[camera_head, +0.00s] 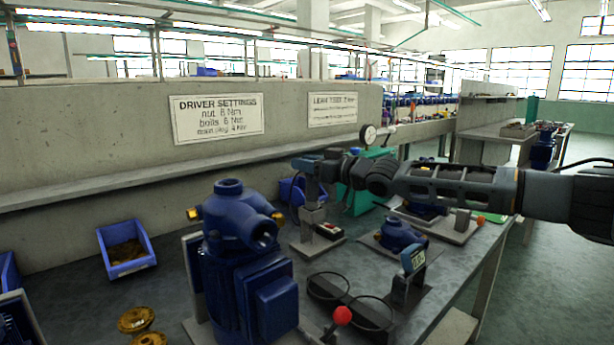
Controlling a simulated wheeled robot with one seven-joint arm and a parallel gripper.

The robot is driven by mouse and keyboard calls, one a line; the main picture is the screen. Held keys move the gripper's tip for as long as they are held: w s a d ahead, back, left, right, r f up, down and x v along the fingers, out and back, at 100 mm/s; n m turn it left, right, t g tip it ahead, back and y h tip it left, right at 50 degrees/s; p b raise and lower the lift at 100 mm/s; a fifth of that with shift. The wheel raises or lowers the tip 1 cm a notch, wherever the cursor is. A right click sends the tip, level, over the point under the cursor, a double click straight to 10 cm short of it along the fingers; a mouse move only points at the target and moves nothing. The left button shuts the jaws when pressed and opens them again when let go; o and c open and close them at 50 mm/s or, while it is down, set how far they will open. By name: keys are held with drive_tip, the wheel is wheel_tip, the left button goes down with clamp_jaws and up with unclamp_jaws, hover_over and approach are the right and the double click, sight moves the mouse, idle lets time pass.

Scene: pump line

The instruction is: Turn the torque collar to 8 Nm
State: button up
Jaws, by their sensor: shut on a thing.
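The driver (309,188) stands upright in a grey holder (311,222) on the bench, behind the blue pump. My arm reaches in from the right. My gripper (318,164) is at the top of the driver and is shut on it, seemingly around the torque collar. The collar is hidden or too small to make out, and its setting cannot be read. The wall sign (217,116) is headed "DRIVER SETTINGS"; its nut line seems to read 8 Nm.
A large blue pump (240,265) stands in front. A blue bin (126,250) is at left.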

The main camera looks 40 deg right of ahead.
drive_tip(key=n+y, duration=0.1)
drive_tip(key=y, duration=0.1)
drive_tip(key=n+g+y, duration=0.1)
drive_tip(key=y, duration=0.1)
drive_tip(key=shift+a+r+n+g, duration=0.2)
drive_tip(key=shift+n+g, duration=0.1)
drive_tip(key=shift+n, duration=0.1)
drive_tip(key=shift+s+a+f+n+g+y, duration=0.1)
drive_tip(key=shift+n+g+y, duration=0.5)
drive_tip(key=shift+y, duration=0.4)
idle(0.5)
drive_tip(key=o, duration=1)
drive_tip(key=shift+p+v, duration=0.7)
drive_tip(key=shift+v, duration=3.2)
drive_tip(key=shift+f, duration=0.1)
drive_tip(key=shift+c, duration=0.2)
